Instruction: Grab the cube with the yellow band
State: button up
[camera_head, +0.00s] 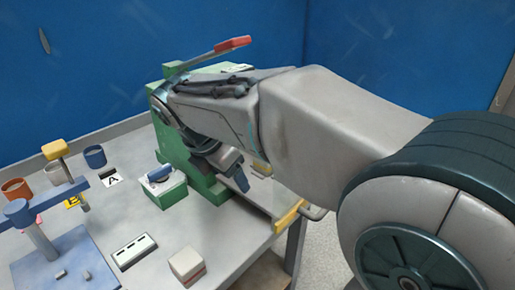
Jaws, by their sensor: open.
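I cannot make out a cube with a yellow band for certain. A pale cube (187,264) sits near the table's front edge, and its band looks reddish. My gripper (237,180) hangs low over the table beside the green fixture, right of and behind that cube. Its jaws are open, with one blue-grey fingertip showing clearly. My arm hides part of the table behind it, where a small yellowish bit (261,167) shows.
A green fixture (174,137) with a red-handled lever (232,44) stands near my wrist. A green-based block (164,188), white slotted plate (134,250), blue stand (58,262), blue cup (95,157) and brown cup (16,190) occupy the left. Blue walls (120,60) stand behind.

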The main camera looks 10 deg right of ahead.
jog(key=w+d, duration=0.5)
jog(key=d, duration=0.2)
jog(key=shift+w+d, duration=0.1)
jog(key=shift+w, duration=0.3)
jog(key=shift+w+d+b, duration=0.3)
jog(key=shift+w+d, duration=0.35)
jog(key=shift+d, duration=0.3)
jog(key=shift+w+d+f+b, duration=0.25)
jog(key=shift+d+f, duration=0.1)
jog(key=shift+f, duration=0.2)
jog(key=shift+w+d+f+b, duration=0.1)
jog(key=shift+w+d+f, duration=0.15)
jog(key=shift+f, duration=0.25)
jog(key=shift+d+f, duration=0.15)
jog(key=shift+f, duration=0.2)
jog(key=c, duration=1.1)
